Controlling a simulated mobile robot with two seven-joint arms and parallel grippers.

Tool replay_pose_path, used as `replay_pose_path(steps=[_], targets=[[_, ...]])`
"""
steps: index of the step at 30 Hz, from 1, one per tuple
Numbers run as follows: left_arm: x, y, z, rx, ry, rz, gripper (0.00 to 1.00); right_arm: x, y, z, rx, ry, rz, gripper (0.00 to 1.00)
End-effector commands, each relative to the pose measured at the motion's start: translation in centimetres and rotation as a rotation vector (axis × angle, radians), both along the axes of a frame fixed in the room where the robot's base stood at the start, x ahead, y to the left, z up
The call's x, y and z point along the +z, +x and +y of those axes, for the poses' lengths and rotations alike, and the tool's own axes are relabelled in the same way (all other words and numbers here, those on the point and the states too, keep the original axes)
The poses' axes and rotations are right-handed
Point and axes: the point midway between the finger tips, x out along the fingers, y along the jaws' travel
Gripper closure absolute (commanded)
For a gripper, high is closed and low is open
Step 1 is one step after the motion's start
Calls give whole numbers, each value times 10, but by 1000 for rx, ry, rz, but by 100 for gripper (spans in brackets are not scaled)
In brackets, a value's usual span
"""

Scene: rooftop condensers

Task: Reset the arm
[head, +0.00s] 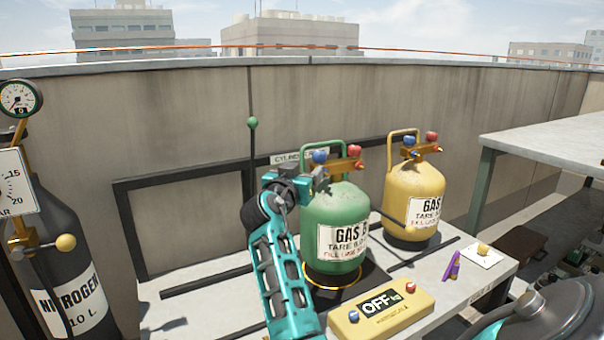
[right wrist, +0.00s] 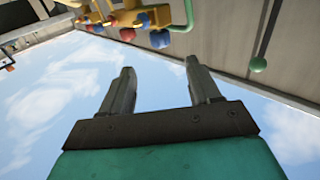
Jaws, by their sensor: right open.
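My right arm rises from the bottom middle of the head view, and its gripper (head: 306,178) is up in front of the green gas cylinder's (head: 345,213) valve and handle. I cannot tell from here whether it touches the cylinder. In the right wrist view the gripper (right wrist: 158,72) is open, its two dark fingers apart with only sky between them. That view is turned over, with the wall and valves at its top. My left gripper is not in view.
The green cylinder stands on a scale with a yellow OFF display (head: 381,306). A yellow cylinder (head: 412,190) stands right of it. A dark nitrogen cylinder (head: 58,220) with a gauge (head: 19,99) is at left. A purple item (head: 452,265) lies at the bench's right.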

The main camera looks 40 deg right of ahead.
Motion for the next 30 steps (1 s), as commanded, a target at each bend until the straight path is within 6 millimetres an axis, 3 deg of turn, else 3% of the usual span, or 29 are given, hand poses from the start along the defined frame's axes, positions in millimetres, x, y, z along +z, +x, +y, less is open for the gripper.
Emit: replay_pose_path(steps=[13, 17, 20, 24, 26, 30], targets=[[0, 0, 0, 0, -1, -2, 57, -1, 0, 1, 3, -1, 3, 38], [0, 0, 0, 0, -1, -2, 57, -20, 2, 13, 65, -8, 47, 38], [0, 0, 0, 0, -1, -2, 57, -54, 5, 37, 188, -18, 127, 38], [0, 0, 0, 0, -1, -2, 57, -119, -2, 95, 439, -17, 270, 38], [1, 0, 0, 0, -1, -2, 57, -148, -11, 124, 552, -7, 327, 38], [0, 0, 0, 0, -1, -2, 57, -211, -47, 196, 821, 42, 443, 38]])
